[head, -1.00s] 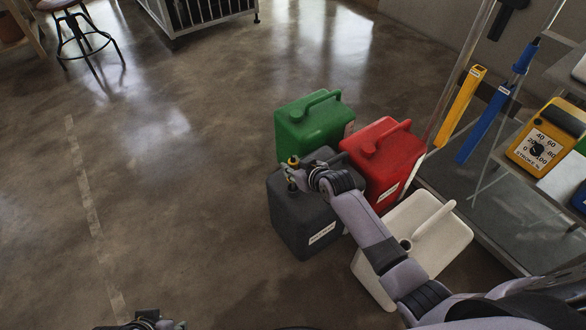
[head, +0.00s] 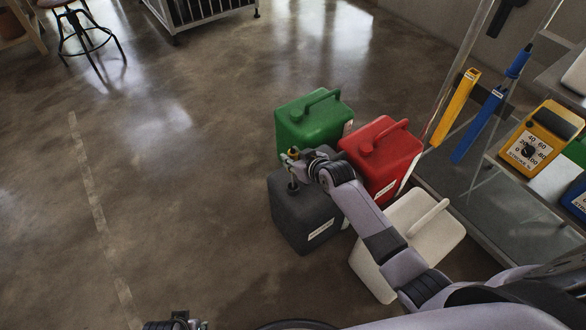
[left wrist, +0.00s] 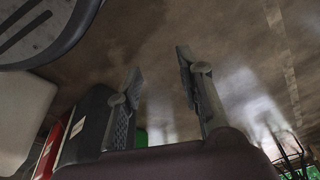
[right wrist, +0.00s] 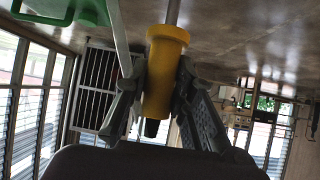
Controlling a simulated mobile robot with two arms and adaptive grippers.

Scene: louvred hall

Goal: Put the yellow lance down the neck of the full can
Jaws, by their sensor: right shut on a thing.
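My right gripper (head: 292,164) is shut on the yellow lance, whose yellow grip (right wrist: 165,62) sits between the fingers in the right wrist view. Its thin metal tube (right wrist: 173,12) runs on out of that picture. In the head view the yellow top (head: 293,153) stands over the dark grey can (head: 310,220), close above its neck (head: 292,187). I cannot tell whether the tube's tip is inside the neck. Green (head: 308,117), red (head: 385,155) and white (head: 405,245) cans stand beside it. Their labels are unreadable. My left gripper (left wrist: 160,85) is open and empty.
A rack on the right holds a yellow bar (head: 454,108), a blue bar (head: 480,125) and a yellow dial box (head: 535,150). A stool (head: 80,40) and a barred cabinet (head: 205,15) stand at the back. The floor left of the cans is clear.

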